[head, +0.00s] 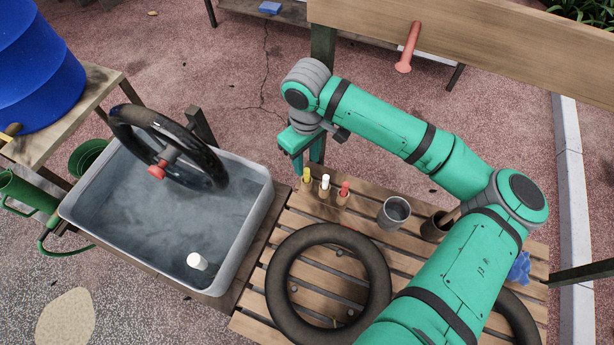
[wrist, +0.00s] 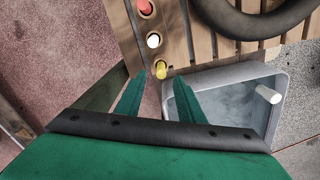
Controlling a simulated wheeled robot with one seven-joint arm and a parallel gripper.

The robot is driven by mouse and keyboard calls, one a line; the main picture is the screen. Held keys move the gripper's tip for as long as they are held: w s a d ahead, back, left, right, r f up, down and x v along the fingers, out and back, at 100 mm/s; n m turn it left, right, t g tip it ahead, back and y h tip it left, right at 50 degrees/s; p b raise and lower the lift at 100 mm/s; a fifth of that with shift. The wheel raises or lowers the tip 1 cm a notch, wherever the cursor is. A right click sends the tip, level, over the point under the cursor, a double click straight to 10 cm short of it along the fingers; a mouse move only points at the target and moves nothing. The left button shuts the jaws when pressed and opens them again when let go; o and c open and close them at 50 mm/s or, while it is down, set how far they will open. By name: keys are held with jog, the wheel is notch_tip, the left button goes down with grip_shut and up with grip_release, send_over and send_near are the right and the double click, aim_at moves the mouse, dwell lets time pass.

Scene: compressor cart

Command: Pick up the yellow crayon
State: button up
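The yellow crayon (head: 307,176) stands upright at the left end of a short row on the slatted wooden table (head: 262,280). A white crayon (head: 325,184) and a red crayon (head: 344,190) stand to its right. My gripper (head: 299,172) is near the yellow crayon at the table's back left corner. In the wrist view my gripper (wrist: 161,84) is open, with its two green fingers apart. The yellow crayon (wrist: 161,69) shows just beyond the fingertips, between their lines. Nothing is held. I cannot tell the exact height gap.
A grey tub of water (head: 262,180) with a tyre (head: 200,160) and a white cylinder (head: 197,261) is left of the table. A tyre (head: 283,300), a metal cup (head: 393,212) and a dark pot (head: 434,228) are on the table. A wooden beam (head: 500,50) runs behind.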

aim_at(307, 170)
jog(key=f, duration=0.5)
jog(key=shift+s, duration=0.2)
grip_shut()
jog(key=shift+r, duration=0.15)
